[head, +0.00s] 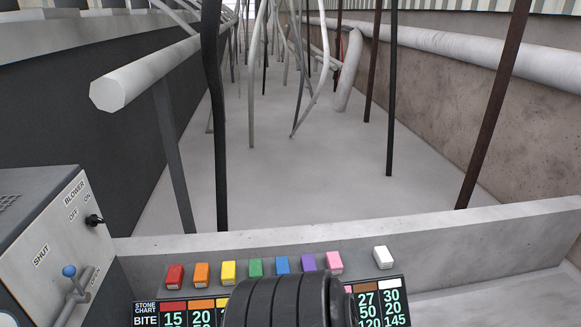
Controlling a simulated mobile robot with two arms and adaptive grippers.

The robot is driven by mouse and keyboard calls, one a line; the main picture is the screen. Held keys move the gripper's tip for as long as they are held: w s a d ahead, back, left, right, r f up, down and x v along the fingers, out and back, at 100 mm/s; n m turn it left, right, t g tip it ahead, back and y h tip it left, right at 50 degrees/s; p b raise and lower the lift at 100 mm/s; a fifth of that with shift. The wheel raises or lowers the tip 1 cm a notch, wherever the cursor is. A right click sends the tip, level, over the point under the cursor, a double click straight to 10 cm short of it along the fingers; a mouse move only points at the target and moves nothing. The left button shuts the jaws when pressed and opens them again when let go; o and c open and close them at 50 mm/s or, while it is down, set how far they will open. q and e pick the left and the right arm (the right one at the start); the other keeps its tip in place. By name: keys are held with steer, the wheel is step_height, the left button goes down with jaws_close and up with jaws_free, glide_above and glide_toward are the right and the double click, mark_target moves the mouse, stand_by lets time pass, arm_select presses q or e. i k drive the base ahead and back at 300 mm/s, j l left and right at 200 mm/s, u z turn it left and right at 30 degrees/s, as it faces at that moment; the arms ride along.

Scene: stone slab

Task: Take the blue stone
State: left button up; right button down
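The blue stone (282,265) is a small block in a row of coloured stones on the pale slab ledge. It sits between the green stone (255,267) and the purple stone (308,263), with small gaps beside it. Neither of my grippers can be made out in the head view. A dark ribbed, rounded shape (285,303) at the bottom centre stands in front of the chart, just below the blue stone. I cannot tell what it is.
Red (175,276), orange (201,273), yellow (228,271), pink (334,262) and white (383,257) stones share the row. A stone chart (160,309) lies below, partly hidden. A blower control box (45,240) with a blue-knobbed lever (69,271) stands left. Poles and pipes rise behind.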

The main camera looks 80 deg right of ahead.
mark_target(281, 264)
steer(key=z, duration=2.65)
